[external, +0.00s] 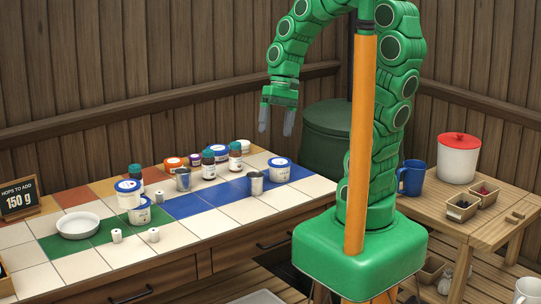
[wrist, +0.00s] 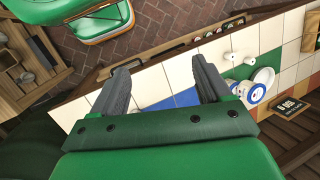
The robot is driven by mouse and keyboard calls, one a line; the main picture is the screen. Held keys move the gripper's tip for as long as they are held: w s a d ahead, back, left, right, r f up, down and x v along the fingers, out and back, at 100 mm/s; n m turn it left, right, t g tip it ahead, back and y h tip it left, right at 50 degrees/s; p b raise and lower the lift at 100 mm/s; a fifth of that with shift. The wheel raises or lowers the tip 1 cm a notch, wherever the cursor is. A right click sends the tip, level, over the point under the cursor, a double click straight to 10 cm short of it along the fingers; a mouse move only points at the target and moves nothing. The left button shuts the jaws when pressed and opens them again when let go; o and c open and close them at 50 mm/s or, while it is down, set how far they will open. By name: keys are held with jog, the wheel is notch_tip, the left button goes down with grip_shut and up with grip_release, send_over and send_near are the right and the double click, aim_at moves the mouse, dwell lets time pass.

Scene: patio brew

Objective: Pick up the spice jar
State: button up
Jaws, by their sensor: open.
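Several small jars stand on the tiled counter (external: 107,258) in the external view; I cannot tell for sure which one is the spice jar. Candidates are brown jars with teal lids, one in the middle (external: 208,165), one behind it to the right (external: 235,157) and one farther left (external: 136,177), partly hidden by a tub. Small squat jars, one orange (external: 173,164) and one with a purple lid (external: 195,160), stand near the back edge. My gripper (external: 276,125) is open and empty, high above the counter's far right part. Its two fingers also show in the wrist view (wrist: 162,66).
White tubs with blue lids (external: 280,170), metal cups (external: 183,180) and a white bowl (external: 78,226) share the counter. A black sign (external: 18,198) stands at left. A side table at right holds a blue mug (external: 411,178) and a red-lidded canister (external: 458,157). Front counter tiles are mostly clear.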

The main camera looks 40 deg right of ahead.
jog(key=w+a+f+m+t+y, duration=0.15)
jog(key=w+a+m+y, duration=0.25)
jog(key=w+a, duration=0.65)
jog(key=w+a+f+m+g+y, duration=0.15)
jog(key=w+a+m+y, duration=0.3)
jog(key=w+a, duration=0.65)
jog(key=m+t, duration=0.7)
jog(key=m, duration=0.5)
send_near(130, 172)
jog(key=shift+w+a+f, duration=0.75)
jog(key=shift+a+f, duration=0.1)
jog(key=shift+a, duration=0.2)
jog(key=shift+w+a+f, duration=0.7)
jog(key=shift+a+f, duration=0.15)
jog(key=shift+a, duration=0.2)
jog(key=shift+y, duration=0.25)
jog(key=shift+x, duration=2.1)
jog(key=shift+w+r, duration=0.15)
jog(key=c, duration=1.1)
